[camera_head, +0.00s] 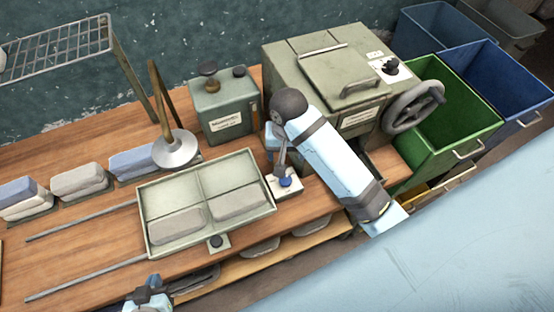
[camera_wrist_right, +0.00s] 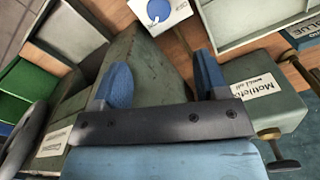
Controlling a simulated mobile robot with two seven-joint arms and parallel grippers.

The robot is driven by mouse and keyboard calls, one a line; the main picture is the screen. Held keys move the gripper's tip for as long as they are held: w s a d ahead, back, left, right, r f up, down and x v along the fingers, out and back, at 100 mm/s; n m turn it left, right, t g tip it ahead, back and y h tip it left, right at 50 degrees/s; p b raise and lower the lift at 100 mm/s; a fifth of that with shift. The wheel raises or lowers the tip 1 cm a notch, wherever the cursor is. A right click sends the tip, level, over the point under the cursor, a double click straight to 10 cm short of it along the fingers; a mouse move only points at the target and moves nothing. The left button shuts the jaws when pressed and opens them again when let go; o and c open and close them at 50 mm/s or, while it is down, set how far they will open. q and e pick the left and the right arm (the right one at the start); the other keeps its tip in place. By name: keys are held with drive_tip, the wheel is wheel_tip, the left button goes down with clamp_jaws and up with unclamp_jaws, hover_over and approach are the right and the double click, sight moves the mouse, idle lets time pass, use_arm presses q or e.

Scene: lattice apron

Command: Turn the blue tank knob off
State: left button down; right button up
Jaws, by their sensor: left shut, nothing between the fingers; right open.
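The blue knob (camera_head: 286,182) sits on a small white plate (camera_head: 288,191) on the bench, by the right edge of the tray. In the right wrist view the round blue knob (camera_wrist_right: 158,10) shows at the top edge, with a pale mark on it. My right gripper (camera_wrist_right: 162,76) is open and empty, with the knob beyond its fingertips and apart from them. In the head view my right gripper (camera_head: 277,148) is just above the knob, partly hidden by its own wrist. My left gripper (camera_head: 150,294) is shut and empty at the bottom edge, far from the knob.
A green tank (camera_head: 225,108) with a label and a large machine (camera_head: 310,65) with a handwheel (camera_head: 413,106) stand behind. A divided tray (camera_head: 207,190) holds grey blocks. A disc-ended tool (camera_head: 175,150) stands by the tray. Green and blue bins are at right.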

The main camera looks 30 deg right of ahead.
sight(286, 179)
wheel_tip(286, 179, down, 14)
drive_tip(key=shift+s+r, duration=0.15)
idle(0.3)
drive_tip(key=c, duration=0.9)
